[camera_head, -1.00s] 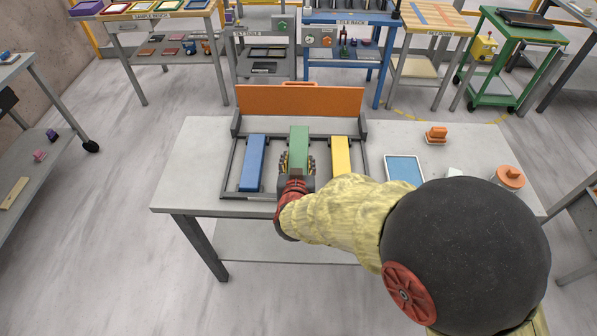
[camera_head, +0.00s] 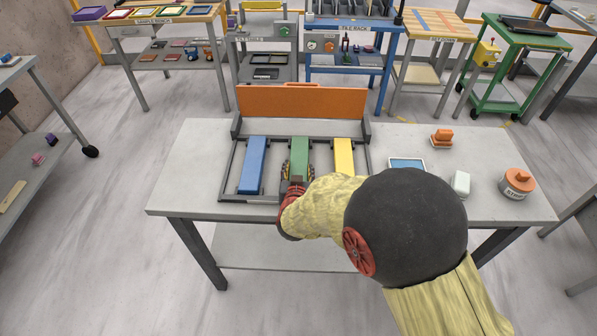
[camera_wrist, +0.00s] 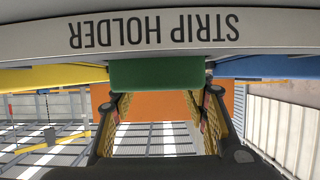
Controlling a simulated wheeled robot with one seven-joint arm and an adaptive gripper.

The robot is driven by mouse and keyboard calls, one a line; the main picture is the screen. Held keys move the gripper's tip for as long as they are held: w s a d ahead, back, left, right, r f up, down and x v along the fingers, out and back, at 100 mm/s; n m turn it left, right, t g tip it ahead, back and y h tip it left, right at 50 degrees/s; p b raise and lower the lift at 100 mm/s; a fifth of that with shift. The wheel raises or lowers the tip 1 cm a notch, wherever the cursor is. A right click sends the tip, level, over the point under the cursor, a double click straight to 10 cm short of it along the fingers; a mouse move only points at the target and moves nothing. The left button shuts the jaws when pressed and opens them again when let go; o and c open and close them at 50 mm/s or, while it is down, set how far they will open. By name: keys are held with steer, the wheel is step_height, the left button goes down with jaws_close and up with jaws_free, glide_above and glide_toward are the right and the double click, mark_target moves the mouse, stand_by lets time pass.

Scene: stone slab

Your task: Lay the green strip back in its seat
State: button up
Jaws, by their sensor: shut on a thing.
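The green strip (camera_head: 300,150) lies between the blue strip (camera_head: 252,165) and the yellow strip (camera_head: 344,158) in the dark strip holder (camera_head: 229,165). My gripper (camera_head: 298,172) is shut on the green strip near its front end. In the wrist view, which looks upside down, the green strip (camera_wrist: 157,74) sits between my gripper's fingers (camera_wrist: 162,98), close to the holder's label plate (camera_wrist: 160,30). Its far end is about level with the other two strips. My gripper hides its near end, and I cannot tell whether its underside touches the holder.
An orange panel (camera_head: 300,102) stands behind the holder. On the right of the table (camera_head: 185,190) are a blue-faced tablet (camera_head: 407,164), an orange-topped block (camera_head: 441,139), a white block (camera_head: 460,183) and an orange-capped round thing (camera_head: 518,183). My arm covers the table's front middle.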

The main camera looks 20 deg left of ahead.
steer(key=o, duration=1.5)
steer(key=shift+f, duration=0.15)
steer(key=shift+s+r, duration=0.1)
steer(key=shift+r, duration=0.15)
steer(key=p+v, duration=0.3)
steer(key=v, duration=0.9)
steer(key=shift+f, duration=0.15)
